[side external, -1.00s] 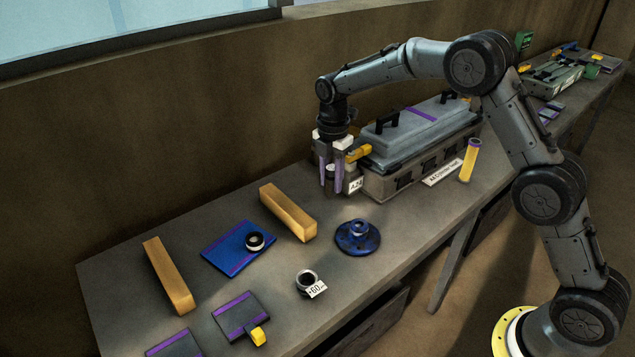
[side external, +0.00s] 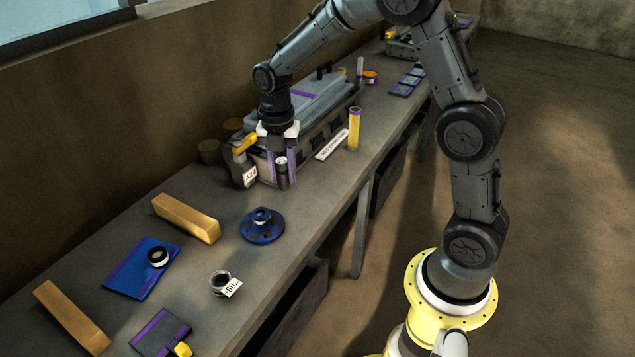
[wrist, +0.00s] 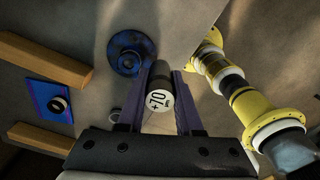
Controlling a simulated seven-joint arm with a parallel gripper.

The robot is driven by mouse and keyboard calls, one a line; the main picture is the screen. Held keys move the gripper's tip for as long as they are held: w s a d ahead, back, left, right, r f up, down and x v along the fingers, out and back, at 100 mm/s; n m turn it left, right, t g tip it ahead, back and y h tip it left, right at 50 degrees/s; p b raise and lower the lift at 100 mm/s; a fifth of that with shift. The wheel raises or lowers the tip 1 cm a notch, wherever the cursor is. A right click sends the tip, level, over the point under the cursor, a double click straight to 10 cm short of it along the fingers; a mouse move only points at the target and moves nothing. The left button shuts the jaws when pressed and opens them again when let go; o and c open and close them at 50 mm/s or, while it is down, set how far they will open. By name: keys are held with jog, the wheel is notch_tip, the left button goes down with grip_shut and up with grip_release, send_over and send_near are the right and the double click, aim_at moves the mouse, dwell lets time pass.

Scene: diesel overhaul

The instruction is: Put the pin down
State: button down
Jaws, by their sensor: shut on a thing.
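My gripper (side external: 282,172) points down beside the near left end of the grey-lidded engine block, with its purple-lined fingers shut on a pin. The pin (side external: 281,165) is a dark cylinder with a pale end, upright between the fingers in the side view. In the wrist view the pin (wrist: 158,97) shows its white end marked +70 between the fingers. Its lower end is close to the bench top (side external: 310,205); I cannot tell whether it touches.
The engine block (side external: 322,125) stands behind my gripper. A dark container tagged A24 (side external: 243,172) is close on the left. A blue flange (side external: 262,228), a ring tagged +60 (side external: 220,281) and a wooden bar (side external: 186,218) lie nearer. A yellow cylinder (side external: 354,130) stands right.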

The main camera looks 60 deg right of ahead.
jog(key=s+d+r+m, duration=0.2)
jog(key=s+d+m, duration=0.1)
jog(key=s+d, duration=0.85)
jog(key=w+d+f, duration=0.2)
jog(key=w+f, duration=0.1)
jog(key=w+d+f, duration=0.2)
jog(key=w+f, duration=0.1)
jog(key=w, duration=0.1)
jog(key=w+d+f, duration=0.2)
jog(key=w+f, duration=0.2)
jog(key=shift+w, duration=0.25)
jog(key=shift+w+f, duration=0.15)
jog(key=shift+f, duration=1.45)
jog(key=shift+f, duration=0.2)
jog(key=c, duration=0.6)
grip_release()
jog(key=shift+r, duration=0.1)
